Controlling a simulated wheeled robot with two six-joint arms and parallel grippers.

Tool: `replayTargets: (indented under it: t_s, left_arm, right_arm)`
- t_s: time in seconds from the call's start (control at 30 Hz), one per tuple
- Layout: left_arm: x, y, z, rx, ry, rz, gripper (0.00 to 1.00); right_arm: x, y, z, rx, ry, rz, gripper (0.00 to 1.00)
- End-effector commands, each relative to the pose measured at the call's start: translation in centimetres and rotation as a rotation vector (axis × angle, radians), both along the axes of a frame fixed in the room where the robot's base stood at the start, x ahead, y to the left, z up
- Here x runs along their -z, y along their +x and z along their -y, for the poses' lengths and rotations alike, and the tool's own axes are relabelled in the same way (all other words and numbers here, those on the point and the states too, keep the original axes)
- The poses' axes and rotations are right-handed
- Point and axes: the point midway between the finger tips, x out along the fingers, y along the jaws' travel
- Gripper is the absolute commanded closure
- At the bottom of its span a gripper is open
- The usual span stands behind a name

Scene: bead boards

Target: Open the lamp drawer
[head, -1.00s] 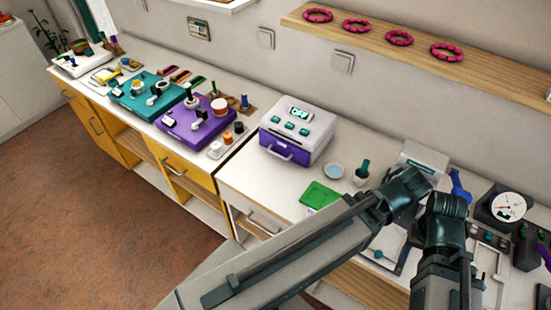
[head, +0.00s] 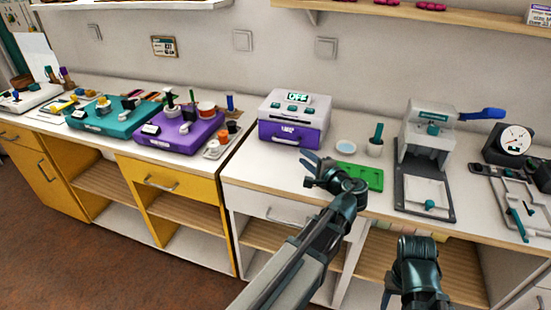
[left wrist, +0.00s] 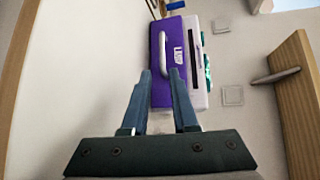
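The lamp is a white and purple box (head: 294,118) with a lit display reading OFF, near the back of the white counter. Its purple drawer (head: 277,134) appears shut, with a pale handle on the front. In the left wrist view the purple drawer front (left wrist: 159,82) and its white handle (left wrist: 163,54) lie just beyond the fingertips. My left gripper (head: 308,171) is in front of the lamp and to its right; it also shows in the left wrist view (left wrist: 162,72), open with nothing between the fingers. My right arm shows at the bottom, but its gripper does not.
A green tray (head: 369,177), a small blue dish (head: 345,147) and a pot with a green-handled tool (head: 375,147) stand right of the lamp. A grey press (head: 425,150) stands farther right. A purple board (head: 180,142) lies left. A white counter drawer (head: 270,209) is below.

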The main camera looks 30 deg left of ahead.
Motion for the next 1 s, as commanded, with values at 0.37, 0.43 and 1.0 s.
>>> replayTargets:
  t_s: [0.37,0.43,1.0]
  left_arm:
    - [0.1,0.8,-0.9,0.007,0.037,0.001,0.73]
    - [0.3,1.2,-1.7,0.004,0.036,0.0,0.73]
    - [1.9,6.5,-10.5,0.006,0.035,0.001,0.73]
  right_arm:
    - [0.8,0.0,0.0,0.0,0.0,0.0,0.5]
    - [0.9,0.0,0.0,0.0,0.0,0.0,0.5]
    - [2.5,0.0,0.0,0.0,0.0,0.0,0.5]
